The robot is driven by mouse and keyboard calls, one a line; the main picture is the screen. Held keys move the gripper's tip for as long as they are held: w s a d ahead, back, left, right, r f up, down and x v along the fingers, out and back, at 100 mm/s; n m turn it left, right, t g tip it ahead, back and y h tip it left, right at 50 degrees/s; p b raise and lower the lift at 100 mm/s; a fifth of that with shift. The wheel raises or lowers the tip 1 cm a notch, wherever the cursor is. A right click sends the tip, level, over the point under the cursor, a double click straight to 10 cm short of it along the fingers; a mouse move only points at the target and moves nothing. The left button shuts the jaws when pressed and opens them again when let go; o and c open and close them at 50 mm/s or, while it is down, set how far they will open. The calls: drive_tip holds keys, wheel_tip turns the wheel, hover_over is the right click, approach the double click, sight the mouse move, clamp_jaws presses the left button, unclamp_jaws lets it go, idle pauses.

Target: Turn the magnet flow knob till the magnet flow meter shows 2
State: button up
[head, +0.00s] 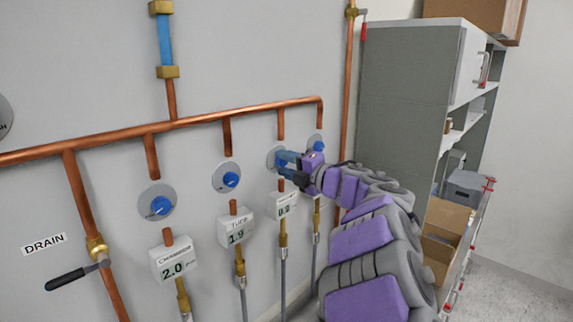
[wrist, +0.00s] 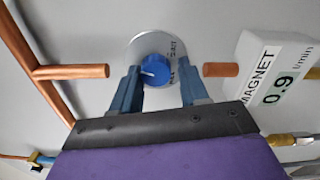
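In the wrist view the blue magnet flow knob (wrist: 155,69) sits on a round grey plate (wrist: 136,48) on the wall, with a white mark on the knob. My gripper (wrist: 158,78) is open, with one blue finger on each side of the knob. A gap shows on the right; I cannot tell whether the left finger touches. The white magnet flow meter (wrist: 277,74) reads 0.9 l/min. In the head view my gripper (head: 281,163) is at the third plate from the left and hides most of its knob. The meter (head: 283,205) hangs just below.
Two other blue knobs (head: 161,206) (head: 231,180) with meters reading 2.0 and 1.9 are to the left. Another knob (head: 318,146) is close on the right of my gripper. Copper pipes (head: 150,130) run along the wall. A grey cabinet (head: 400,100) stands at the right.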

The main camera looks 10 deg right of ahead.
drive_tip(key=o, duration=0.4)
drive_tip(key=shift+w+f, duration=0.1)
drive_tip(key=p+v, duration=0.1)
drive_tip(key=v, duration=1.6)
drive_tip(key=shift+d, duration=0.15)
